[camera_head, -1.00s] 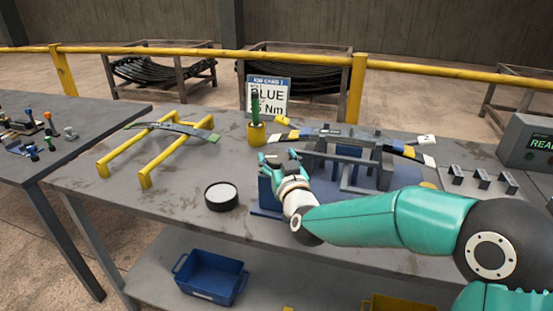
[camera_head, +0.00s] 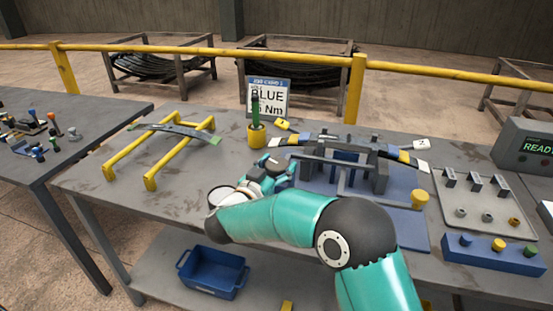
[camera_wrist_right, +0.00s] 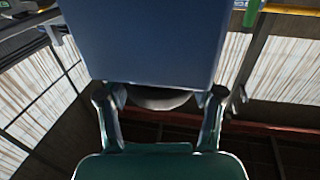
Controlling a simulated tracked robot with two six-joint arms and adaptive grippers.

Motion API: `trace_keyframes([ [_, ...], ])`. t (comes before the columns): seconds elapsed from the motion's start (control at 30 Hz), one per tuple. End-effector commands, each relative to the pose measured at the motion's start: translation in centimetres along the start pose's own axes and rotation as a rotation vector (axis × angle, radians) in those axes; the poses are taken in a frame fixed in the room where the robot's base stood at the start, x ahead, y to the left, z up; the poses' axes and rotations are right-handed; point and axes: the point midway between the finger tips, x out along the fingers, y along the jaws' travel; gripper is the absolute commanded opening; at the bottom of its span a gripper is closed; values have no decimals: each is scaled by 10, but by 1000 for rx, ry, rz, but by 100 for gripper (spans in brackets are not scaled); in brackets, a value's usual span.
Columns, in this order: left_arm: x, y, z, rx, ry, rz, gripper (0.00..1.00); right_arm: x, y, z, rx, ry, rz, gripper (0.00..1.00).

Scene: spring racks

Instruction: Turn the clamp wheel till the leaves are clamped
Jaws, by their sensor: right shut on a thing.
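The clamp fixture (camera_head: 381,175) is a grey frame on a blue base on the bench. Leaves with blue, yellow and white bands (camera_head: 404,157) pass through it and stick out at both sides. My right gripper (camera_head: 270,168) is at the fixture's left end, its fingers partly hidden by my own wrist. My left gripper is out of view.
A yellow stand (camera_head: 150,183) holds another leaf at left. A yellow cup with a green-handled tool (camera_head: 256,137) stands before the BLUE job card (camera_head: 268,97). A button box (camera_head: 497,254) and READY display (camera_head: 528,148) are at right.

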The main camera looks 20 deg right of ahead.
Motion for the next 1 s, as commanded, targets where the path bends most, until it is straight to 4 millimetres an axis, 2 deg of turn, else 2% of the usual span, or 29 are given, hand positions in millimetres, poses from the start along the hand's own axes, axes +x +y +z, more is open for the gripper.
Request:
trace_keyframes([
  [0.03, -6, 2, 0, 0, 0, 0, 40, -1, -3, -3, 0, 1, 26, 31],
  [0.3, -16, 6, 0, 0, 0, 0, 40, -1, -3, -2, 0, 1, 146, 31],
  [0.87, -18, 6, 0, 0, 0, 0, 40, -1, -3, -2, 4, 4, 179, 31],
  [0.9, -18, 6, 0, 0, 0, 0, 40, -1, -4, -2, 4, 4, 178, 69],
  [1.0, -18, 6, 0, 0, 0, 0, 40, -1, -3, -2, 4, 4, 179, 86],
])
